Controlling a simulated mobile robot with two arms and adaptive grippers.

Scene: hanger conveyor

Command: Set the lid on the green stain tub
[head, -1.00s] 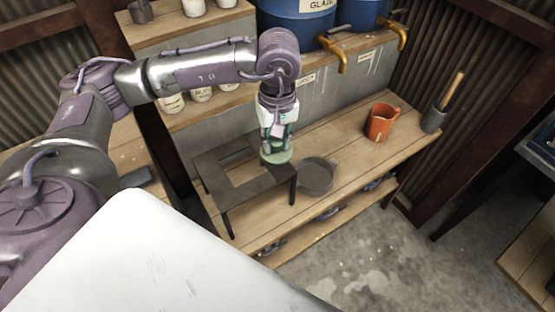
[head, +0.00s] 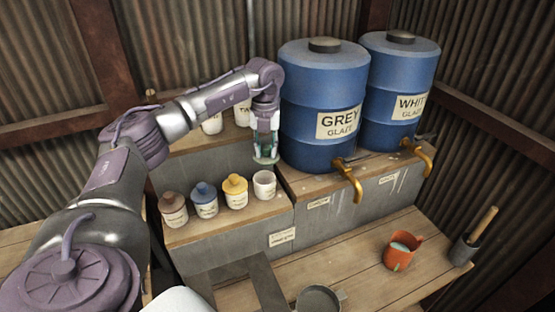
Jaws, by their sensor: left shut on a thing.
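My left gripper (head: 265,149) points down and is shut on a pale green lid (head: 265,160). The lid is just above and slightly behind an open white tub (head: 264,188) in the picture; a small gap seems to lie between them. This tub stands upright at the right end of a row on the lower shelf, and its label cannot be read. The other tubs in the row have lids: brown (head: 173,210), blue (head: 204,199) and yellow (head: 235,191). My right gripper is not in view.
The blue grey-glaze drum (head: 316,85) stands close to the right of my left gripper, with the white-glaze drum (head: 395,100) beyond. More white tubs stand behind on the upper shelf. An orange jug (head: 402,253) and a dark pan (head: 318,299) are on the bench (head: 350,270).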

